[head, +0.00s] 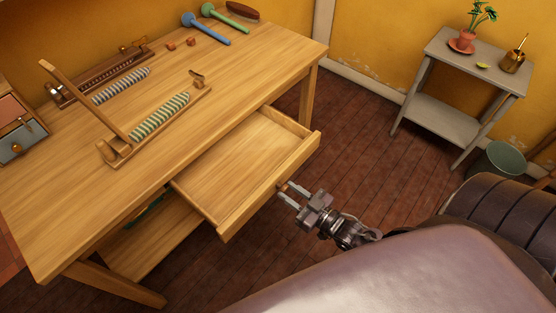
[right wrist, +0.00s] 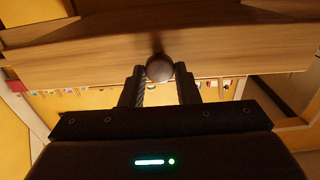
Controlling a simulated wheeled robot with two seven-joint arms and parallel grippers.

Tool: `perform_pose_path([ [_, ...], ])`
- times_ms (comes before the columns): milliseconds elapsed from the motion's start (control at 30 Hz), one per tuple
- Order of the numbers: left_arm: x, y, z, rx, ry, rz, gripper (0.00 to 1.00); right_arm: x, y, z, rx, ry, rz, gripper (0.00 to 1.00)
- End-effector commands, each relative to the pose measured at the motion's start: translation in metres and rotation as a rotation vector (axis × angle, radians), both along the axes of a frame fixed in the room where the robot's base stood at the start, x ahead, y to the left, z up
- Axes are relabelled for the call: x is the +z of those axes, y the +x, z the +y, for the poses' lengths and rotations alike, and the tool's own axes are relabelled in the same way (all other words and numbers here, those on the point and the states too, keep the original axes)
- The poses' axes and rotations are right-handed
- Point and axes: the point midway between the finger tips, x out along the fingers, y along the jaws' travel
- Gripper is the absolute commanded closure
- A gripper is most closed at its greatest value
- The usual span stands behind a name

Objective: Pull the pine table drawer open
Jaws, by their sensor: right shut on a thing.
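The pine table (head: 90,215) stands at the left in the head view. Its drawer (head: 235,175) is pulled well out from under the top and looks empty inside. My right gripper (head: 285,193) is at the drawer's front face. In the right wrist view, the gripper's two fingers (right wrist: 160,84) are shut on a round dark knob (right wrist: 159,67) on the drawer front (right wrist: 90,58). In the head view the knob is mostly hidden by the fingers. My left gripper does not show in either view.
Two striped-roller wooden devices (head: 160,117), a blue mallet (head: 205,28) and a green mallet (head: 226,17) lie on the tabletop. A grey side table (head: 440,103) with a potted plant stands at the back right, near a bucket (head: 498,160). Floor between is clear.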

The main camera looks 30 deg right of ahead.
Motion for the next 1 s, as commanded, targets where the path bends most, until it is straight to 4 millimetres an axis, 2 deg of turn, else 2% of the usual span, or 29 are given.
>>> perform_pose_path([
  [200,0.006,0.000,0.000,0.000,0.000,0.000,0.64,0.001,-0.014,-0.005,0.000,0.000,-0.002,1.00],
  [600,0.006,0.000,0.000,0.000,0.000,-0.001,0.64,0.000,-0.015,-0.006,0.000,0.000,-0.003,1.00],
  [633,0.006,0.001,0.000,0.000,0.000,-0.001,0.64,0.000,-0.015,-0.006,0.000,0.000,-0.002,0.70],
  [700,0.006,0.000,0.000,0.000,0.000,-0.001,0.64,0.000,-0.015,-0.006,0.000,0.000,-0.002,0.61],
  [800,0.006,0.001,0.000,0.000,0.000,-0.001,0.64,0.000,-0.015,-0.006,0.000,0.000,-0.002,0.50],
  [1000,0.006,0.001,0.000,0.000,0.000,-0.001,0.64,0.000,-0.015,-0.006,0.000,0.001,-0.002,0.50],
])
